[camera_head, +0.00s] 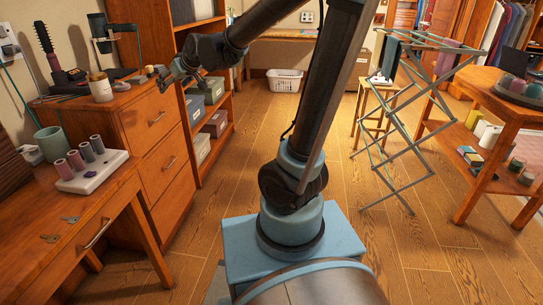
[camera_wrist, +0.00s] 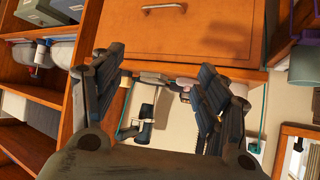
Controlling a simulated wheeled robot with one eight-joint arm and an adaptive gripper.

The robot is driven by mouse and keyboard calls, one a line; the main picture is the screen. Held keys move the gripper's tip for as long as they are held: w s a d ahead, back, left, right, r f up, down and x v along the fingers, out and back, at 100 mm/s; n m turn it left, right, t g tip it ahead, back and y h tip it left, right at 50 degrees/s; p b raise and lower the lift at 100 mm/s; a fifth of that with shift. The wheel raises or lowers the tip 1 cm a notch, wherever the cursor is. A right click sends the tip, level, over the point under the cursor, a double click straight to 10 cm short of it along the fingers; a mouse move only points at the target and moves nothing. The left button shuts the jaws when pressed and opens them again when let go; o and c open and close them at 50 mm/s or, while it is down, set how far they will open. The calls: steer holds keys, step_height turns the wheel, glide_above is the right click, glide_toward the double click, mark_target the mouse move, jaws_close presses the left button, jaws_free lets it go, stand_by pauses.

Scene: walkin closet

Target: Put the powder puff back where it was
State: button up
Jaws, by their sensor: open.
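I cannot make out the powder puff for certain in either view. My gripper (camera_head: 166,77) is at the right end of the wooden dresser top (camera_head: 128,97), close to its edge. Small objects lie near it there, too small to name. In the wrist view my gripper (camera_wrist: 160,80) has its two dark fingers spread apart, with a wooden drawer front (camera_wrist: 215,28) beyond them. Between and below the fingers are a black-and-white object (camera_wrist: 145,118) and a pale pinkish object (camera_wrist: 186,84). Nothing is clearly held.
A white holder with several rollers (camera_head: 92,178) and a green cup (camera_head: 52,144) are on the nearer desk. A drying rack (camera_head: 408,110) stands at right.

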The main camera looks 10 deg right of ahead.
steer(key=s+d+f+m+g+h, duration=0.1)
steer(key=s+d+f+m+h, duration=0.1)
steer(key=s+d+f, duration=0.6)
steer(key=s+d+f+m+g+h, duration=0.15)
steer(key=s+d, duration=0.45)
steer(key=d, duration=0.7)
steer(key=s+d+f+m+g+h, duration=0.1)
steer(key=s+d+f, duration=0.3)
steer(key=s, duration=0.4)
steer(key=s+d+f+m+g+h, duration=0.2)
steer(key=s+d+f+g, duration=0.1)
steer(key=s+d, duration=0.3)
steer(key=shift+s+f+m, duration=0.35)
steer(key=shift+s+f, duration=0.55)
steer(key=shift+s, duration=0.2)
